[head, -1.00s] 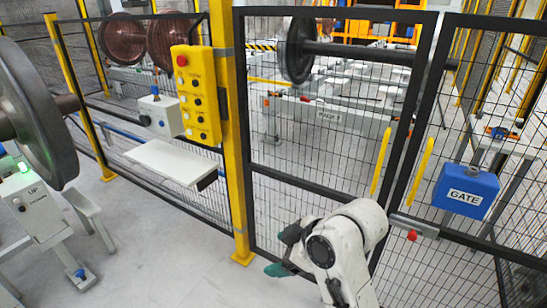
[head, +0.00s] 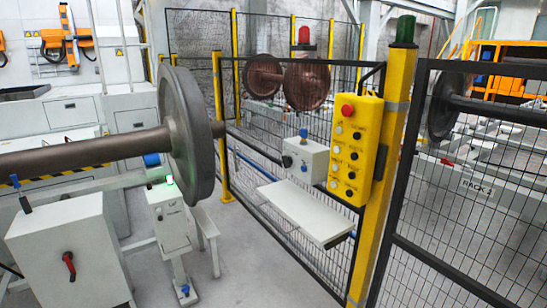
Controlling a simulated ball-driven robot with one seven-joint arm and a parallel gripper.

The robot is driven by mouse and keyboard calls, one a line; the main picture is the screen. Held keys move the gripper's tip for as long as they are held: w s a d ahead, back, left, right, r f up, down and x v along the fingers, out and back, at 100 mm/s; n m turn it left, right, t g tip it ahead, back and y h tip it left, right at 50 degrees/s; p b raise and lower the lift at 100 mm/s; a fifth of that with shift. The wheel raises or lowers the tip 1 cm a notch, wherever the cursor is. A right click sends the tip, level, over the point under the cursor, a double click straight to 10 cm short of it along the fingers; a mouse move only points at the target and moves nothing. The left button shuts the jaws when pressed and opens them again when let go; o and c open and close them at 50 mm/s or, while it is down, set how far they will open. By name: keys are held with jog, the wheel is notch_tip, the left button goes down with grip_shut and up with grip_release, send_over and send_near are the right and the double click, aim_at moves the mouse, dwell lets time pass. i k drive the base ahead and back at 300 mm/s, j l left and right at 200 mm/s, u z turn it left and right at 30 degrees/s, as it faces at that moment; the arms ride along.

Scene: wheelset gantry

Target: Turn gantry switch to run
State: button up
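A yellow control box (head: 355,150) hangs on the yellow fence post, with a red mushroom button at its top and rows of black and pale buttons with labels too small to read. Left of it, a light grey box (head: 308,162) on the fence has a black knob on its left side and a small blue part on top. A larger grey cabinet (head: 64,245) at lower left has a red handle on its front. I cannot tell which of these carries the gantry switch; no run marking is legible. My gripper is out of view.
A wheelset (head: 188,138) with its axle stands at left, above a small grey post box (head: 168,213) with a lit green light. A white shelf (head: 298,210) juts from the fence below the grey box. Mesh fencing (head: 450,220) bounds the right; grey floor is free in the lower middle.

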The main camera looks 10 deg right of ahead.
aim_at(287, 162)
jog(key=i+j, duration=0.4)
jog(key=i, duration=0.2)
jog(key=i+j, duration=0.4)
jog(key=i, duration=0.2)
jog(key=i+j, duration=0.35)
jog(key=i, duration=0.2)
